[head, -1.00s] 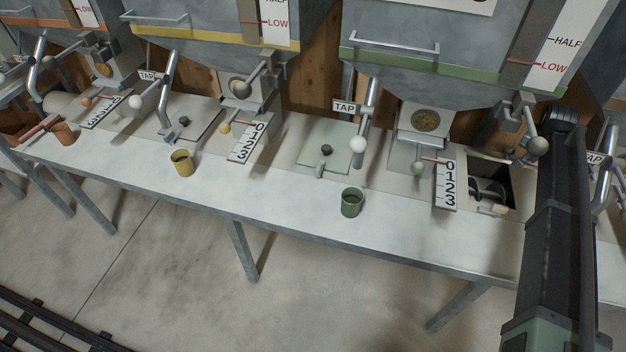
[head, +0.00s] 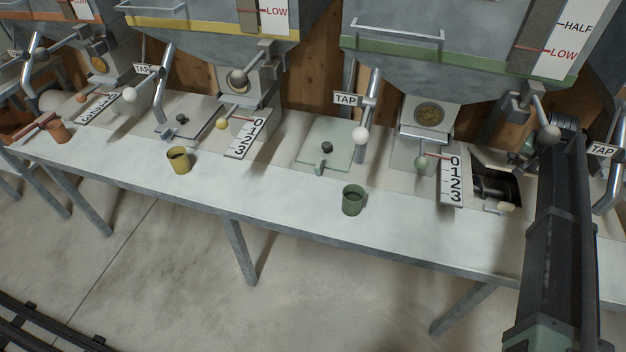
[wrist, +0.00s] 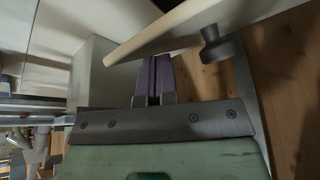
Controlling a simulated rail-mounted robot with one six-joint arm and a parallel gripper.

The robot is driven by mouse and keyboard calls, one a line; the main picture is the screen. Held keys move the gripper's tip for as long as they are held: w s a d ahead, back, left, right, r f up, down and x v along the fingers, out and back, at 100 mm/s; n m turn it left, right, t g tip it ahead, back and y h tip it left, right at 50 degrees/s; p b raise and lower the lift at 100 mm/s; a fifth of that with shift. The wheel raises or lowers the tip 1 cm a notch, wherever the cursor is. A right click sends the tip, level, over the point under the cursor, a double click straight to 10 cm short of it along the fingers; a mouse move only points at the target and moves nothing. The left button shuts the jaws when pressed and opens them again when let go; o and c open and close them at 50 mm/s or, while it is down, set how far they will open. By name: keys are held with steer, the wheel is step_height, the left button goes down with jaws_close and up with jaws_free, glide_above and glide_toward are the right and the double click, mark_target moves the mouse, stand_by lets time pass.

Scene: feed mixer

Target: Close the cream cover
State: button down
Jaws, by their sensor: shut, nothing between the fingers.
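The cream cover (wrist: 200,22) shows in the wrist view as a tilted pale panel with a dark knob (wrist: 214,46) on its face. In the head view the square opening (head: 492,187) in the bench at the right is uncovered, with a cream tab (head: 506,208) at its front edge. The cover itself is not clear there. My gripper (wrist: 153,62) has purple fingers shut together and empty, with their tips close to the panel's lower edge. I cannot tell whether they touch it. In the head view my arm hides the gripper.
A ball-ended lever (head: 549,135) hangs close to my arm. A numbered plate (head: 451,180) stands left of the opening. A green cup (head: 352,203) and a yellow cup (head: 179,162) stand on the bench (head: 270,212). Its front strip is otherwise mostly clear.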

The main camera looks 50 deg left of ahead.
steer(key=shift+s+f+b, duration=0.65)
steer(key=shift+f+b, duration=4.45)
steer(key=shift+f, duration=0.15)
steer(key=shift+s+d+r+p, duration=0.85)
steer(key=shift+s, duration=0.3)
steer(key=shift+s+d+r+p, duration=0.8)
steer(key=shift+s+r+p, duration=0.1)
steer(key=shift+s, duration=0.2)
steer(key=shift+s+d+r+p, duration=0.85)
steer(key=shift+s, duration=0.3)
